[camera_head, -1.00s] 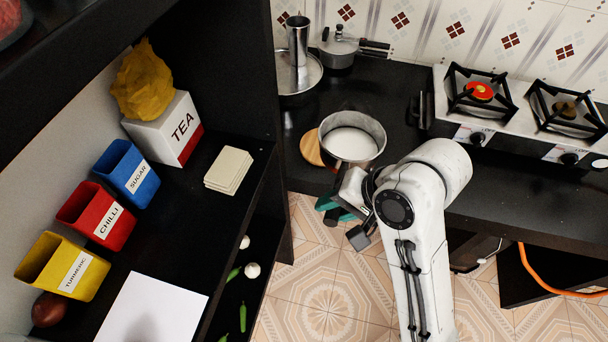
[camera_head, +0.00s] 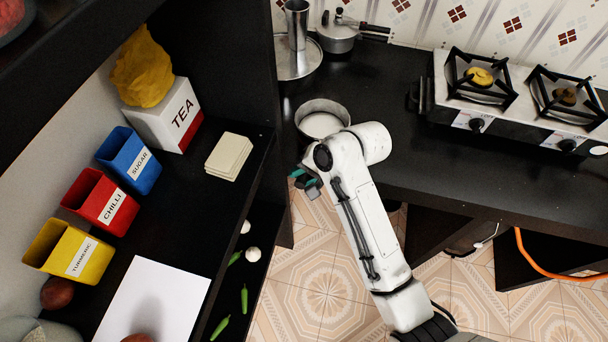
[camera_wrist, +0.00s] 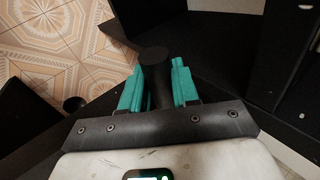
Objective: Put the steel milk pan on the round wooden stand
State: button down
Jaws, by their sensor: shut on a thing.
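The steel milk pan (camera_head: 325,105) is upright near the left end of the black counter, with something white inside. My gripper (camera_head: 304,181) is at the pan's near side, partly behind my arm. In the wrist view my gripper (camera_wrist: 157,88) has its teal fingers closed on both sides of the pan's dark handle (camera_wrist: 155,62). The round wooden stand is hidden from the head camera, so I cannot tell whether the pan touches it.
A steel plate with a tall steel cup (camera_head: 297,24) and a lidded pot (camera_head: 338,36) stand behind the pan. The stove (camera_head: 480,95) is to the right. Counter between pan and stove is clear. A dark shelf unit with tins (camera_head: 130,160) is at the left.

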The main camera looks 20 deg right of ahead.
jog(key=shift+f, duration=0.65)
jog(key=c, duration=0.8)
grip_release()
jog(key=v, duration=1.2)
jog(key=s+d+f+n+g+h, duration=0.1)
jog(key=s+f, duration=0.3)
jog(key=s, duration=0.4)
jog(key=s+d+f+n+g+h, duration=0.1)
jog(key=s+d+f+n+h, duration=0.1)
jog(key=s, duration=0.6)
jog(key=s+d+f+n+g+h, duration=0.1)
jog(key=s+d+f+n, duration=0.3)
jog(key=s, duration=0.4)
jog(key=shift+s+d+f+n+h, duration=0.1)
jog(key=shift+d+f+n+h, duration=0.15)
jog(key=shift+f, duration=0.2)
jog(key=shift+s+d+f+n+h, duration=0.1)
jog(key=shift+d+f+n+h, duration=0.05)
jog(key=shift+f+h, duration=0.25)
